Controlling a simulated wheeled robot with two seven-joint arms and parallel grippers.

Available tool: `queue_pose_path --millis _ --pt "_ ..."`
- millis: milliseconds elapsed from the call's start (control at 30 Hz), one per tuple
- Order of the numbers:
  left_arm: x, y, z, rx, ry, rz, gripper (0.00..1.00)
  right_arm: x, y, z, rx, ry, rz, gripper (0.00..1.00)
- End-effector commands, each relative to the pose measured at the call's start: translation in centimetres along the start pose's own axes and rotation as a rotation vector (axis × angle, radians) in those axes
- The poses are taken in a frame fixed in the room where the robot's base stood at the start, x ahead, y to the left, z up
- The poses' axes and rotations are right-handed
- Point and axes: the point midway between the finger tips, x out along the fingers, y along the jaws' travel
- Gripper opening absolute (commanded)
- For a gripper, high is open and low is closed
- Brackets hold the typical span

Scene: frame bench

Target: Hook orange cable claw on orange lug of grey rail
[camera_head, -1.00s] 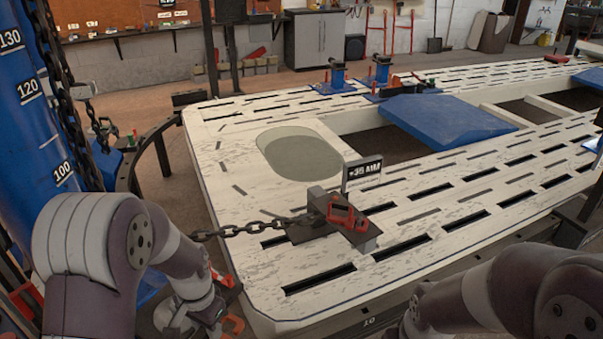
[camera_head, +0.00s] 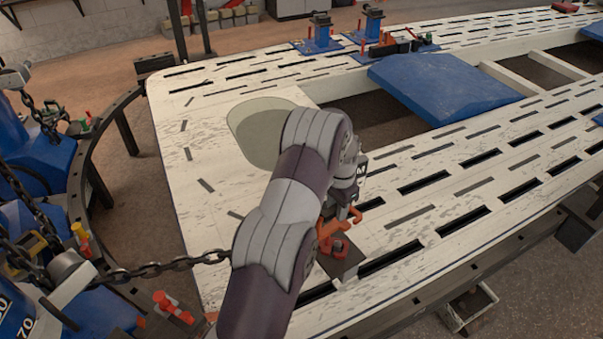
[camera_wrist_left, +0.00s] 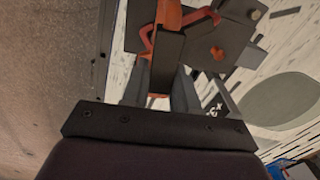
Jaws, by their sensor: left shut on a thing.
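My left gripper (camera_head: 338,212) is over the front of the white bench, partly hidden behind my own arm in the head view. It is shut on the orange cable claw (camera_head: 326,232), which also shows between the fingers in the left wrist view (camera_wrist_left: 158,94). A red hook-like piece (camera_head: 333,249) sits just below it on a dark grey plate (camera_head: 346,266). In the left wrist view a grey plate (camera_wrist_left: 205,60) with a small orange knob (camera_wrist_left: 217,53) lies just beyond the fingers. I cannot tell whether the claw touches a lug. My right gripper is out of view.
A dark chain (camera_head: 165,267) runs from the left toward the plate, passing behind my arm. A blue panel (camera_head: 440,85) lies farther back. Blue equipment (camera_head: 40,165) stands at the left.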

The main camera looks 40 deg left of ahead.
Motion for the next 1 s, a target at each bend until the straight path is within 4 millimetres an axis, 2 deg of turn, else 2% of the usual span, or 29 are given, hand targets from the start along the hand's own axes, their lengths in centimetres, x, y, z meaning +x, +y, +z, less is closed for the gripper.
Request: queue_pose_path --millis 33,100,200,300,433,800,1000 --pt "-0.7 -2.8 -0.1 -0.036 0.001 -0.001 0.00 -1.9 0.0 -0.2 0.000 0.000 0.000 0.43" --pt "-0.4 -6.3 0.1 -0.078 0.000 -0.001 0.00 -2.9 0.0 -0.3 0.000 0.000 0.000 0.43" --pt "0.3 -10.2 0.9 -0.124 0.001 -0.001 0.00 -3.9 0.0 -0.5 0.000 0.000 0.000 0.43" --pt "0.8 -12.6 1.7 -0.154 0.002 -0.002 0.00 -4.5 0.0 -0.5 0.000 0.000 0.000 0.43" --pt "1.2 -13.8 2.3 -0.170 0.002 -0.002 0.00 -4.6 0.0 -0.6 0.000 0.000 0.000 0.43" --pt "1.3 -13.8 2.5 -0.156 0.004 -0.002 0.00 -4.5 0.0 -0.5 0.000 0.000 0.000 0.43" --pt "3.4 -13.8 2.5 -0.154 0.003 -0.002 0.00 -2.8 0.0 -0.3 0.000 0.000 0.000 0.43"
